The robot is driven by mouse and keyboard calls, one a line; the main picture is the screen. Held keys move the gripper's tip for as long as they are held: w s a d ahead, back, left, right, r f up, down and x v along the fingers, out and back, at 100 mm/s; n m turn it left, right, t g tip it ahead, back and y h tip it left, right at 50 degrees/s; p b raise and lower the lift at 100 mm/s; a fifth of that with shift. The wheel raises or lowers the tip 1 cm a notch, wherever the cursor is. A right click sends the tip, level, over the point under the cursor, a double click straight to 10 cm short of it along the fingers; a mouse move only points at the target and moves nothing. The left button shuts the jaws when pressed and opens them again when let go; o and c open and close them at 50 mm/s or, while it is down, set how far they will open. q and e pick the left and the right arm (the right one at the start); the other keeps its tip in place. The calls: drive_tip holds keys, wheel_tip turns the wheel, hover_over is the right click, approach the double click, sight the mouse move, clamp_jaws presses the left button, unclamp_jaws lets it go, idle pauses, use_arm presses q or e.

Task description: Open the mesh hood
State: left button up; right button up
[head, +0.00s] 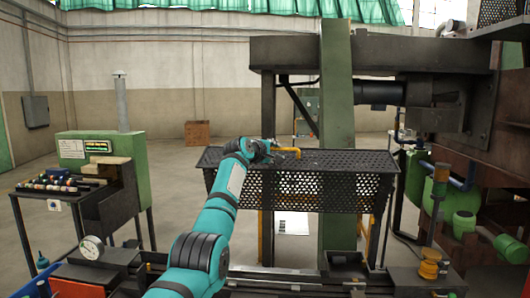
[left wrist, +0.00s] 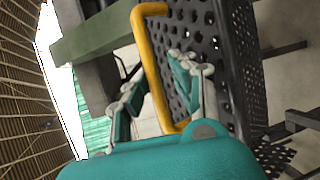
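The mesh hood (head: 325,190) is a black perforated box in the middle of the head view, with a flat top and a front panel hanging down. Its yellow handle (head: 288,150) shows on the top. In the left wrist view the yellow handle (left wrist: 152,62) is a bracket beside the black mesh (left wrist: 240,60). My left gripper (head: 277,153) is at the handle. Its two fingers (left wrist: 158,72) are spread, with the handle's long bar between them; I cannot tell whether either finger touches it. My right gripper is out of view.
A green post (head: 337,100) rises behind the hood. Dark machinery with green cylinders (head: 465,222) fills the right. A green control bench (head: 100,165) stands at the left, and a pressure gauge (head: 91,247) at front left. Floor between bench and hood is mostly clear.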

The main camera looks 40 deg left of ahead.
use_arm(q)
drive_tip(key=v, duration=1.2)
drive_tip(key=shift+w, duration=0.15)
